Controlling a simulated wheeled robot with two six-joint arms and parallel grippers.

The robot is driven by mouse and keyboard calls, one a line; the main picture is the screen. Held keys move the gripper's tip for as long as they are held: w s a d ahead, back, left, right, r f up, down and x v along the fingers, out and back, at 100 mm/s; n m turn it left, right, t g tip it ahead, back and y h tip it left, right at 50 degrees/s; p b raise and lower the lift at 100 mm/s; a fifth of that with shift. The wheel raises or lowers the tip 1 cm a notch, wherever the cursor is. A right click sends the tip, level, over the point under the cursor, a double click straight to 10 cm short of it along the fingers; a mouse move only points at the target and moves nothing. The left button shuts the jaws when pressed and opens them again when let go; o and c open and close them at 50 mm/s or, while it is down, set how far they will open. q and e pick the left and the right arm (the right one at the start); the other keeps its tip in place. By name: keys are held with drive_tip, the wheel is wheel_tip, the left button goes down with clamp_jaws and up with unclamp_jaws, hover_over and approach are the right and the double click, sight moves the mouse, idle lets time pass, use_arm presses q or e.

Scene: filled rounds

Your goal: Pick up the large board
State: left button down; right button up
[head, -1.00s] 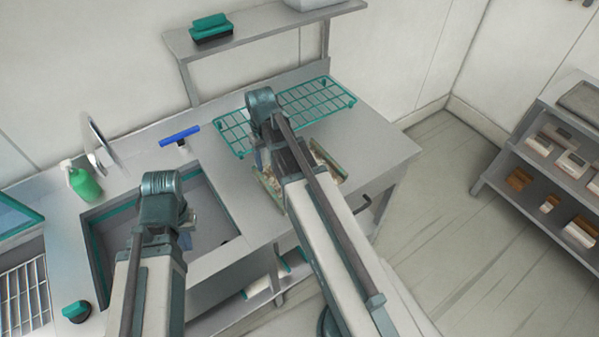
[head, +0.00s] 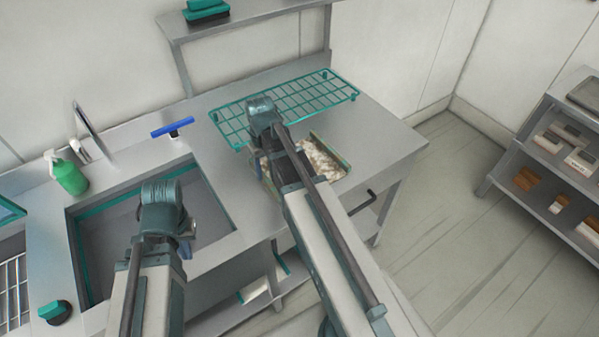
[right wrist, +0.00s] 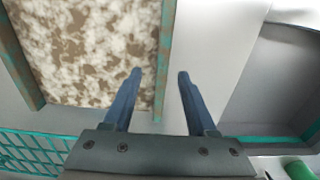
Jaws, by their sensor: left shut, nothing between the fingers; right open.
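The large board (head: 326,160), a speckled brown-and-white panel with greenish-brown raised edges, lies on the grey counter, partly hidden by my right arm. In the right wrist view the board (right wrist: 90,45) fills the upper left. My right gripper (right wrist: 159,74) is open, its blue fingers apart. In that view the board's near-side rim lies between the fingertips, with the left finger over the speckled face. I cannot tell the height between them. My left gripper (head: 186,236) is shut and empty over the sink area, its fingertips mostly hidden.
A green wire rack (head: 300,97) stands behind the board on the counter (head: 375,135). The sink (head: 110,235) is to the left, with a blue squeegee (head: 172,127) and green spray bottle (head: 68,174) behind it. A shelf (head: 255,22) hangs above.

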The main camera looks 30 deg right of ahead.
sight(194, 267)
use_arm(q)
wheel_tip(194, 267, down, 5)
drive_tip(key=b, duration=0.5)
drive_tip(key=shift+f, duration=0.15)
use_arm(e)
drive_tip(key=f, duration=0.5)
drive_tip(key=shift+w+a+f, duration=0.15)
drive_tip(key=shift+w+a, duration=0.1)
clamp_jaws()
